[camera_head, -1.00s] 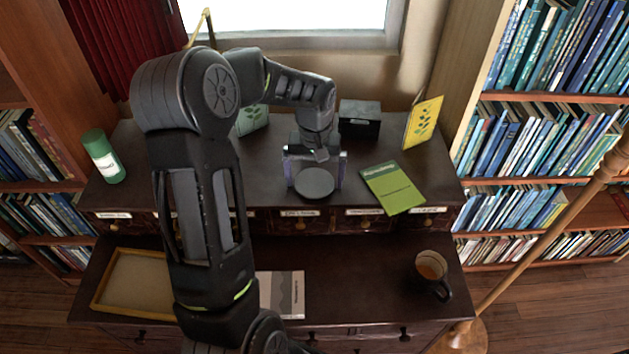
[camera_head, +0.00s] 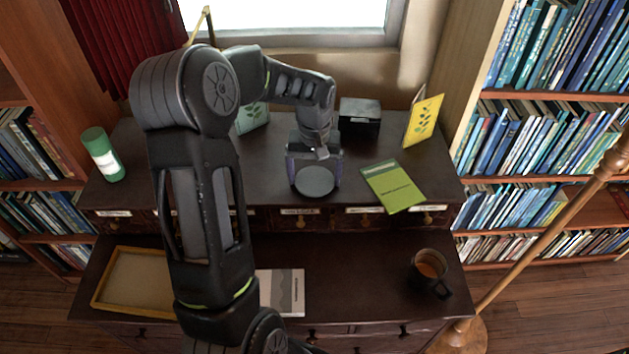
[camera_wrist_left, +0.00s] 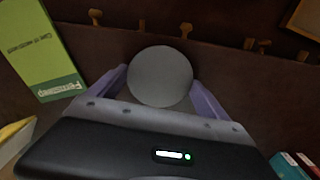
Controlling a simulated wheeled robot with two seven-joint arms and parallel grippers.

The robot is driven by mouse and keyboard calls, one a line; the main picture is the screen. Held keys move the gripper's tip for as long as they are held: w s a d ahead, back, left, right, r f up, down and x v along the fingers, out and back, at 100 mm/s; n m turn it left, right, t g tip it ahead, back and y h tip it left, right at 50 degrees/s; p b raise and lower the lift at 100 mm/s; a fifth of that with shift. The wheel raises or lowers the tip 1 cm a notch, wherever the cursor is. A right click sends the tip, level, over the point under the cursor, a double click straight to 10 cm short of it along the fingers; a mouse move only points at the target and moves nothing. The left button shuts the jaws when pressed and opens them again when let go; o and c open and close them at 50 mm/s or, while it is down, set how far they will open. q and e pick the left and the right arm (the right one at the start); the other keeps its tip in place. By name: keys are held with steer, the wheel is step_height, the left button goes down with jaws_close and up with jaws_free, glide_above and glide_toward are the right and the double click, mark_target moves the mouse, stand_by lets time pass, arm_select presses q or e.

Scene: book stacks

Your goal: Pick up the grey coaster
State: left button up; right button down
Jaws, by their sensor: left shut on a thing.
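The grey coaster (camera_head: 315,181) is a flat round disc at the front of the raised desk top, in the middle of the head view. My left gripper (camera_head: 315,184) reaches it from behind, with one finger at each side. It is shut on the coaster. In the left wrist view the coaster (camera_wrist_left: 161,77) sits between the two purple-grey fingers (camera_wrist_left: 160,92). I cannot tell whether it touches the desk or hangs just above it. My right gripper is not in view.
A green book (camera_head: 392,186) lies just right of the coaster. A black box (camera_head: 359,118) and a yellow book (camera_head: 423,121) stand behind. A mug (camera_head: 430,270) and a wooden tray (camera_head: 128,281) are on the lower shelf.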

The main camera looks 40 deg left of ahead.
mark_target(315, 180)
arm_select(q)
steer(key=c, duration=0.3)
step_height(315, 180, up, 10)
steer(key=b, duration=0.1)
stand_by(0.5)
steer(key=shift+f+b, duration=0.1)
steer(key=shift+b, duration=0.2)
